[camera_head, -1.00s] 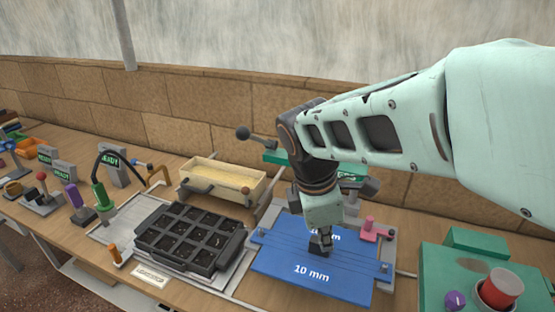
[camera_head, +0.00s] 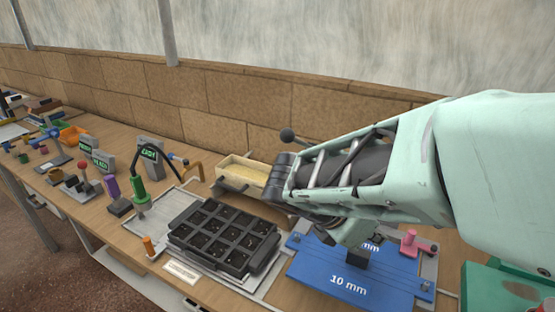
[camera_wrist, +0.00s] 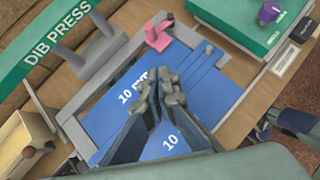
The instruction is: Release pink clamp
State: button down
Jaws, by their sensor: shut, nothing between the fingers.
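The pink clamp (camera_head: 409,243) stands at the back right corner of the blue 10 mm plate (camera_head: 345,285). In the wrist view the pink clamp (camera_wrist: 158,33) is at the top middle, at the edge of the blue plate (camera_wrist: 205,87). My gripper (camera_wrist: 170,82) is shut and empty over the blue plate, apart from the clamp. In the head view my gripper (camera_head: 356,258) is partly hidden by my arm and is left of the clamp.
A black tray (camera_head: 222,238) of square cells lies left of the plate. A cream bin (camera_head: 243,172) stands behind the tray. A green box (camera_wrist: 240,18) with a purple knob (camera_wrist: 270,12) is nearby.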

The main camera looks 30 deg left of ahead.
aim_at(406, 239)
jog(key=x, duration=0.5)
jog(key=b+x, duration=0.1)
jog(key=x, duration=0.2)
jog(key=shift+w+a+f, duration=0.2)
jog(key=shift+w+f, duration=0.15)
jog(key=shift+w+d, duration=0.6)
jog(key=shift+w, duration=0.3)
jog(key=shift+w+d, duration=0.6)
jog(key=shift+w, duration=0.35)
jog(key=shift+p, duration=0.3)
jog(key=shift+w+a+m, duration=0.15)
jog(key=shift+w+m, duration=0.1)
jog(key=shift+m, duration=0.05)
